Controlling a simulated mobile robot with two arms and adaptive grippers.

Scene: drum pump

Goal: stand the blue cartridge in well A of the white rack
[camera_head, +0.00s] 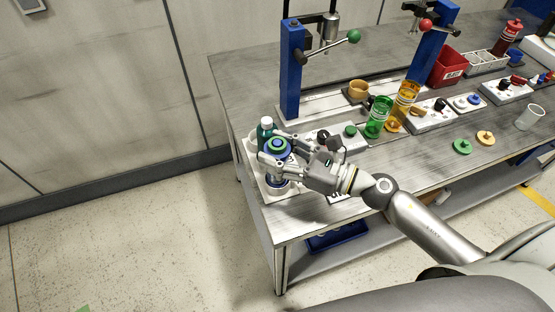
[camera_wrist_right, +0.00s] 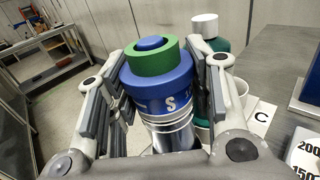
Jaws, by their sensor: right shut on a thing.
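The blue cartridge (camera_head: 277,146), with a green ring on top and a silver lower part, is upright in my right gripper (camera_head: 272,152). In the right wrist view the cartridge (camera_wrist_right: 160,85) shows the letter S, between the two fingers of the right gripper (camera_wrist_right: 163,95). The white rack (camera_head: 300,188) is at the table's left end, below the cartridge. A white round well (camera_head: 278,188) shows under the gripper; I cannot tell whether the cartridge's foot is inside it. A letter C (camera_wrist_right: 260,117) shows on the rack; no letter A is readable. My left gripper is not in view.
A dark green bottle with a white cap (camera_head: 266,128) stands close behind the cartridge. A blue press post (camera_head: 291,70) rises behind. Green (camera_head: 379,117) and amber (camera_head: 404,103) bottles stand to the right. The floor left of the table is clear.

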